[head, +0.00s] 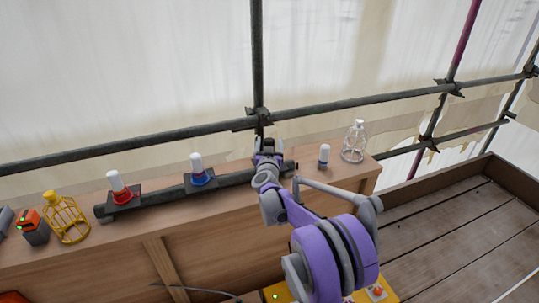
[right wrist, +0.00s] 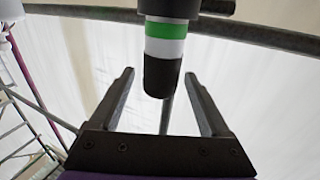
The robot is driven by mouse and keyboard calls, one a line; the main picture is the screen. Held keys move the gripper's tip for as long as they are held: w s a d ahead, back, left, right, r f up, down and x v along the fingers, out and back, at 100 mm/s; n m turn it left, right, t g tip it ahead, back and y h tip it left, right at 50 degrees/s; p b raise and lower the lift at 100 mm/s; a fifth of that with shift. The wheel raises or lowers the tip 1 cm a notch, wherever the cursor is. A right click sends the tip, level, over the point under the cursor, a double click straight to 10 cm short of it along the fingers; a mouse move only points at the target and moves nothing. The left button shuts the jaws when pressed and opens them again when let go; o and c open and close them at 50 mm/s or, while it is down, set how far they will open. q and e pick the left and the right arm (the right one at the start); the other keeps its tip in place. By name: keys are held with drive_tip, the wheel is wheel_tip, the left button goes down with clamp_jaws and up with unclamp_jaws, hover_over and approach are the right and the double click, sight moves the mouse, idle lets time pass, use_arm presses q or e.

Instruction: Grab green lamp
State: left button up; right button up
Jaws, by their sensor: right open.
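The green lamp shows in the right wrist view as an upright, dark-ended cylinder with white bands and a green band (right wrist: 166,31). My right gripper (right wrist: 160,73) is open, and its two fingers point toward the lamp, one on each side of it in the picture. I cannot tell how deep the lamp sits between them, and no grip on it shows. In the head view my right gripper (head: 267,147) is over the far end of the dark pipe and hides most or all of the green lamp. My left gripper is not in view.
A red-based lamp (head: 118,187) and a blue-based lamp (head: 198,169) stand on the dark pipe (head: 152,200) along the wooden ledge (head: 230,212). Scaffold bars (head: 180,131) run behind.

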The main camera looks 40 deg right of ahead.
drive_tip(key=shift+w+d, duration=0.2)
drive_tip(key=shift+w, duration=0.05)
clamp_jaws()
idle(0.3)
